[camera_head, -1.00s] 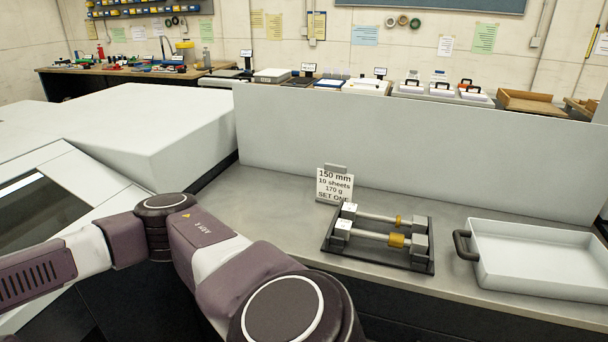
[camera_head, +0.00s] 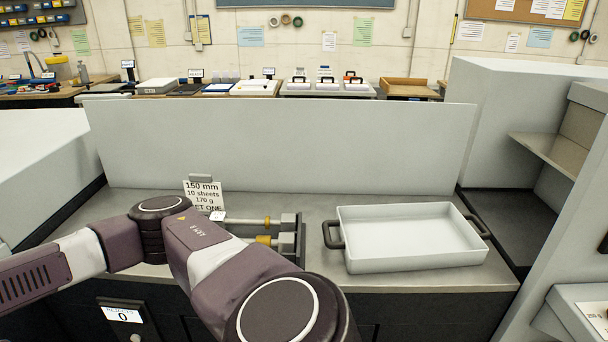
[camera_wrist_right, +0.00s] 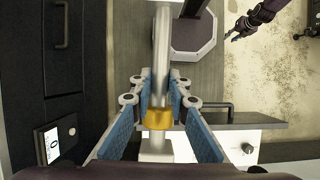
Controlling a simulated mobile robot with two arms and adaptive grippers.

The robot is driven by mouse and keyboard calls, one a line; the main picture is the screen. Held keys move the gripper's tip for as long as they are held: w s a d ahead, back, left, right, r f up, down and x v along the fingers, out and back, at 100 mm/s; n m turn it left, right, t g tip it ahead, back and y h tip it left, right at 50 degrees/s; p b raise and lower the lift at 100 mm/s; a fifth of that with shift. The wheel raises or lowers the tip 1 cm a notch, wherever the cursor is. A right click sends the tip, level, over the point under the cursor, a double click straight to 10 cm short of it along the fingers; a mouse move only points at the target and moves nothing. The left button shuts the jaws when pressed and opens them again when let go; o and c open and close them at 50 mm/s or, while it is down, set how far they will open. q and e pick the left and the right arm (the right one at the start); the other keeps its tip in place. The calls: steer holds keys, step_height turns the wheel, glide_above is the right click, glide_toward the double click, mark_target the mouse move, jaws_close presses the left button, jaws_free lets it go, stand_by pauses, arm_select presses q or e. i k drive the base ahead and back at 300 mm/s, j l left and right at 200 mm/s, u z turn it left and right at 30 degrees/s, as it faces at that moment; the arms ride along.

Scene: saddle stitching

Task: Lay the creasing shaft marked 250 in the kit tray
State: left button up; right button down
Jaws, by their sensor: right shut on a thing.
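In the right wrist view my right gripper (camera_wrist_right: 160,108) is shut on a metal shaft (camera_wrist_right: 161,62) with a brass-coloured collar (camera_wrist_right: 158,117). No mark on this shaft can be read. A white tray (camera_head: 415,243) with dark handles, apparently the kit tray, sits empty on the counter in the head view. Left of it, two shafts (camera_head: 246,221) with brass-coloured collars lie in a dark rack, partly hidden by my left arm. The head view shows no gripper. A small gripper, apparently my left (camera_wrist_right: 232,37), shows at the top right of the wrist view; its jaws are unclear.
A card (camera_head: 204,196) reading 150 mm, 10 sheets, 170 g stands behind the rack. A pale upright panel (camera_head: 280,145) backs the counter (camera_head: 330,200). A grey cabinet with a shelf (camera_head: 552,150) stands at the right. A display (camera_head: 123,314) shows 0.

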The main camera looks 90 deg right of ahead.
mark_target(405, 241)
steer(key=z, duration=3.15)
